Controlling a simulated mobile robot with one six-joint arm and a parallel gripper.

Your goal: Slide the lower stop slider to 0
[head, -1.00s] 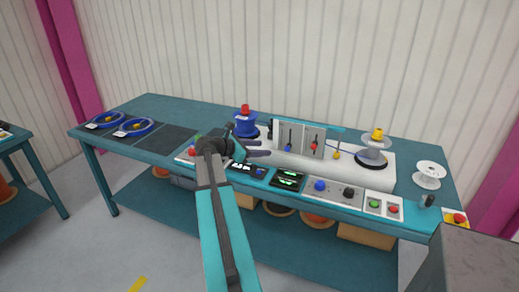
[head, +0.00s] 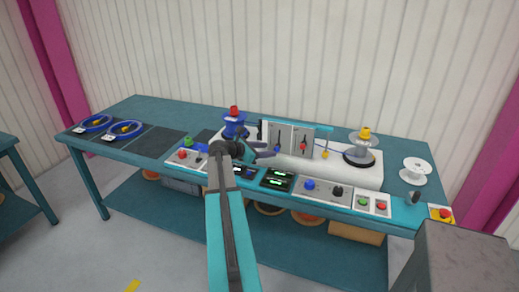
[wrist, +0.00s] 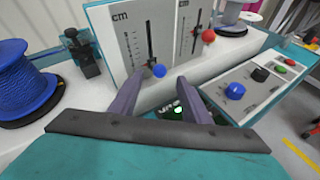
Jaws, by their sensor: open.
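Two slider panels marked "cm" stand upright on the white machine. The left slider has a blue knob (wrist: 159,71), low on its slot; it also shows in the head view (head: 278,149). The right slider has a red knob (wrist: 208,36), also in the head view (head: 303,146). I cannot read which one is the lower stop. My gripper (wrist: 161,78) is open and empty. Its two fingers point at the panels, with the blue knob between and just beyond the tips in the picture. I cannot tell whether they touch it. In the head view my gripper (head: 268,152) is just left of the blue knob.
A blue cable reel (wrist: 27,82) stands left of the panels. A grey reel with a yellow top (head: 362,146) is on the right. Control boxes with a blue knob and a black knob (head: 337,191) line the front edge. A white empty spool (head: 415,171) lies at the right.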

